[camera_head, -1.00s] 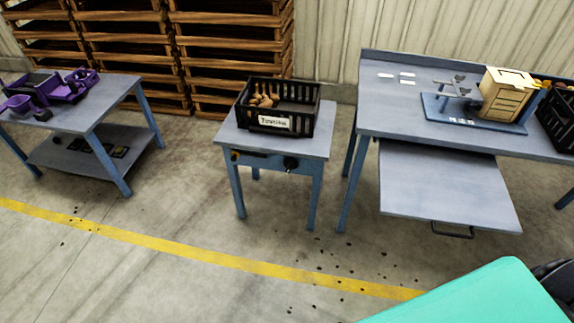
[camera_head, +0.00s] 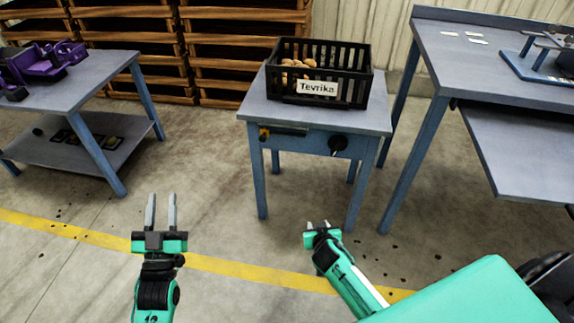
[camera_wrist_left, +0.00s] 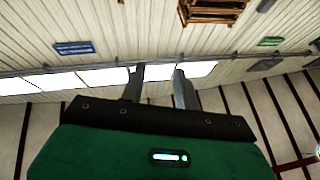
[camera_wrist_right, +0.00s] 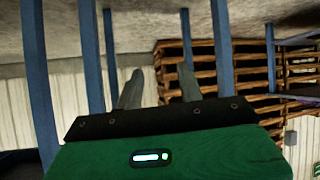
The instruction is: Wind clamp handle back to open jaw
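No clamp handle or jaw can be made out for certain. A purple and dark device (camera_head: 42,62) stands on the left table, cut by the picture's left edge; its parts are too small to tell. A black knob (camera_head: 337,144) sits on the front of the small middle table. My left gripper (camera_head: 161,212) is open and empty, pointing up the picture over the floor, apart from both tables. Its spread fingers show in the left wrist view (camera_wrist_left: 158,86). My right gripper (camera_head: 318,224) is low in front of the middle table; its fingers are apart and empty in the right wrist view (camera_wrist_right: 158,90).
A black crate (camera_head: 345,92) labelled Tevrika holds several potatoes on the middle table (camera_head: 262,108). A taller workbench (camera_head: 490,70) with a lower shelf stands at right. Wooden pallets (camera_head: 220,58) are stacked behind. Open floor with a yellow line (camera_head: 235,270) lies in front.

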